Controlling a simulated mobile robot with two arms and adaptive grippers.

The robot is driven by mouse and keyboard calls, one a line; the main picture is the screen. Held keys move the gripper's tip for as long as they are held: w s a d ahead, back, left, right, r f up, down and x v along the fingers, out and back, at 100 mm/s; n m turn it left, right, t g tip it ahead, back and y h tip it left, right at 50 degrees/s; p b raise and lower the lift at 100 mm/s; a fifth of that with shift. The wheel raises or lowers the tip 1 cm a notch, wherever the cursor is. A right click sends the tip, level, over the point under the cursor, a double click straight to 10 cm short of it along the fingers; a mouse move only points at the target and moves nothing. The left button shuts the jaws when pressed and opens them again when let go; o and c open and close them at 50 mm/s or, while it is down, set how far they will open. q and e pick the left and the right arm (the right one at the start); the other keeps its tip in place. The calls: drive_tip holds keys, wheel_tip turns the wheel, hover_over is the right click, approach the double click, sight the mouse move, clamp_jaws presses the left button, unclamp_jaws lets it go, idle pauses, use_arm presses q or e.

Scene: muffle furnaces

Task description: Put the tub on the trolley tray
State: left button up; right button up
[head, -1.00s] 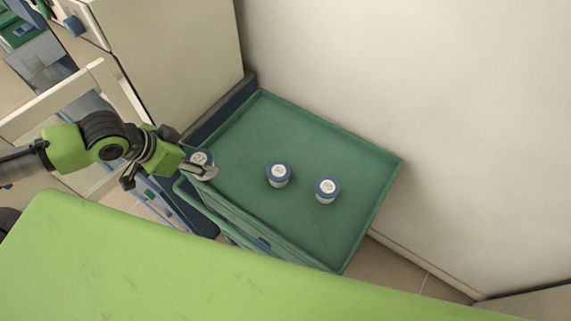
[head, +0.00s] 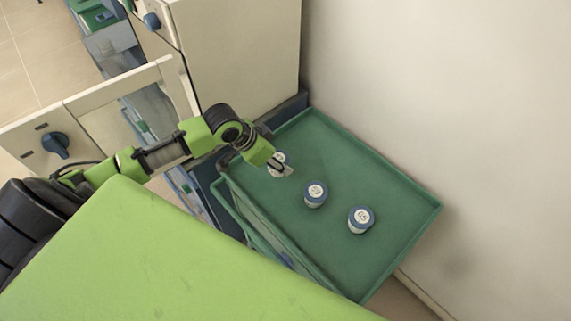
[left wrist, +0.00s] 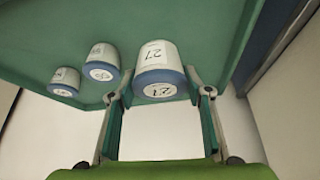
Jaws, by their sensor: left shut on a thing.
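The tub numbered 27 (head: 277,159), white with a blue-rimmed lid, is over the back left part of the green trolley tray (head: 385,185). My left gripper (head: 283,169) is shut on it, with a finger in front of it in the head view. In the left wrist view the tub (left wrist: 157,62) is between the two fingertips (left wrist: 155,85). It looks upright and very near the tray floor; I cannot tell whether it touches. My right gripper is not in view.
Two similar tubs stand on the tray, one in the middle (head: 315,194) and one further right (head: 361,219). The tray has a raised rim. A cream furnace (head: 235,60) stands behind left, its door (head: 90,110) open. A pale wall borders the tray.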

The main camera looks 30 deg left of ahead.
sight(285, 161)
use_arm(q)
drive_tip(key=x, duration=0.3)
drive_tip(key=shift+w+d+f, duration=0.1)
drive_tip(key=shift+w+f, duration=0.05)
drive_tip(key=shift+w, duration=0.45)
wheel_tip(285, 161, down, 4)
drive_tip(key=shift+w+r+p, duration=0.15)
drive_tip(key=shift+r+p, duration=0.1)
drive_tip(key=shift+p, duration=0.1)
drive_tip(key=o, duration=1.2)
drive_tip(key=shift+f, duration=0.15)
drive_tip(key=b+v, duration=0.1)
drive_tip(key=v, duration=1.1)
drive_tip(key=shift+r, duration=0.2)
